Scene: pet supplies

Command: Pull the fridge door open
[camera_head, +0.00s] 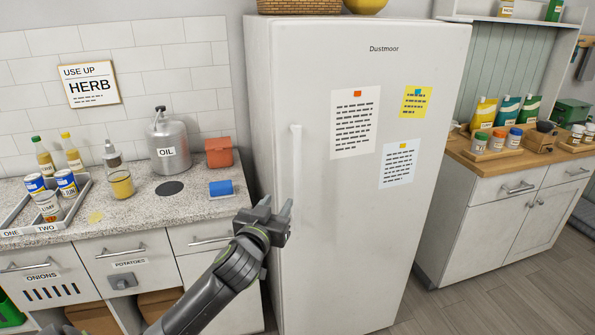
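The white fridge (340,220) stands in the middle with its door (350,55) shut. A pale vertical handle (296,160) runs along the door's left side. My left gripper (277,204) is in front of the fridge's left edge, by the handle's lower end. Its two fingers point up and are apart, with nothing seen between them. The handle's lower end is partly hidden by the gripper; I cannot tell whether they touch. My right gripper is not in view.
A wooden-topped cabinet (500,220) stands right of the fridge. Floor (480,310) at lower right is clear.

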